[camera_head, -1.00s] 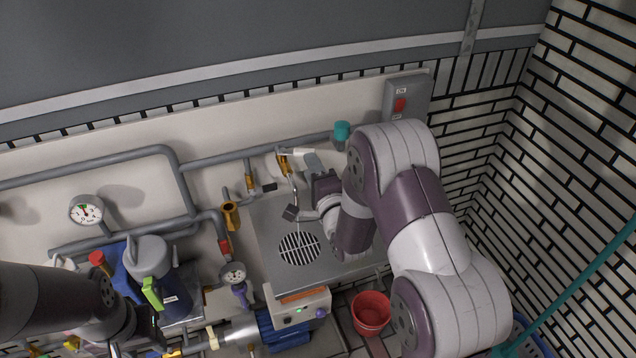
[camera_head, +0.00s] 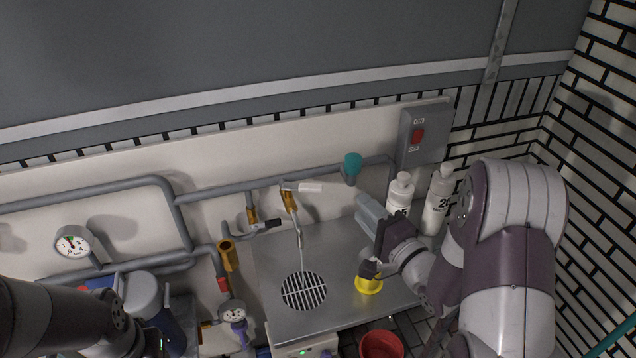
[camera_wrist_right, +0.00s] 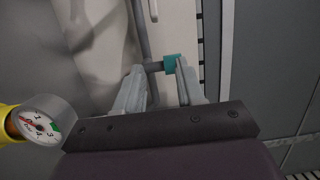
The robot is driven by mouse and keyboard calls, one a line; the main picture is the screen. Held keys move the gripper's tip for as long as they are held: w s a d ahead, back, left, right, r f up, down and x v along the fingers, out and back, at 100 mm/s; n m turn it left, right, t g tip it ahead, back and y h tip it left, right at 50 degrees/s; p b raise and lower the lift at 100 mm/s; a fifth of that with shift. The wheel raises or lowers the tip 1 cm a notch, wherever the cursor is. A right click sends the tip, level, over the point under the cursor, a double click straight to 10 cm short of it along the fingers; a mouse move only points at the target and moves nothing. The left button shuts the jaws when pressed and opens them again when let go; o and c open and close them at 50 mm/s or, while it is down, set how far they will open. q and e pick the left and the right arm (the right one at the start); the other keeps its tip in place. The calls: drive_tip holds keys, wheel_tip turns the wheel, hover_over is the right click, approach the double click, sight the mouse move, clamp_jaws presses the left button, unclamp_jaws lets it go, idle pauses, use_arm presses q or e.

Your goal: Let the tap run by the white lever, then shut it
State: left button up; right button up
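The tap (camera_head: 291,203) is a brass fitting on the wall pipe. Its white lever (camera_head: 305,187) points to the right. A thin pale line, which looks like running water (camera_head: 301,262), drops from the spout to the round drain grate (camera_head: 303,291). My right gripper (camera_head: 364,208) is to the right of the lever and lower, apart from it, above the steel counter. In the right wrist view its fingers (camera_wrist_right: 157,78) are spread with nothing between them. My left gripper (camera_head: 158,343) is at the bottom left, partly cut off and dark; its fingers are unclear.
A teal knob (camera_head: 352,163) sits on the pipe above my right gripper. Two white bottles (camera_head: 400,190) (camera_head: 438,205) stand behind it. A red bucket (camera_head: 381,346) is below. A second tap has a black lever (camera_head: 266,226).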

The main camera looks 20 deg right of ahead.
sight(315, 192)
drive_tip(key=w+a+y, duration=0.1)
drive_tip(key=w+a, duration=0.1)
drive_tip(key=w, duration=0.1)
drive_tip(key=w+a+n+y, duration=0.1)
drive_tip(key=w+a, duration=0.2)
drive_tip(key=w+a+g, duration=0.1)
drive_tip(key=w+a, duration=0.2)
drive_tip(key=shift+w+a+n+y+p, duration=0.1)
drive_tip(key=shift+a+n+y+p, duration=0.05)
drive_tip(key=shift+n+y+p, duration=0.25)
drive_tip(key=shift+w+a+r, duration=0.1)
drive_tip(key=shift+w+a, duration=0.25)
use_arm(q)
drive_tip(key=shift+w+a+r, duration=0.1)
drive_tip(key=shift+w+r, duration=0.05)
drive_tip(key=shift+r, duration=0.2)
use_arm(e)
drive_tip(key=shift+w, duration=0.25)
clamp_jaws()
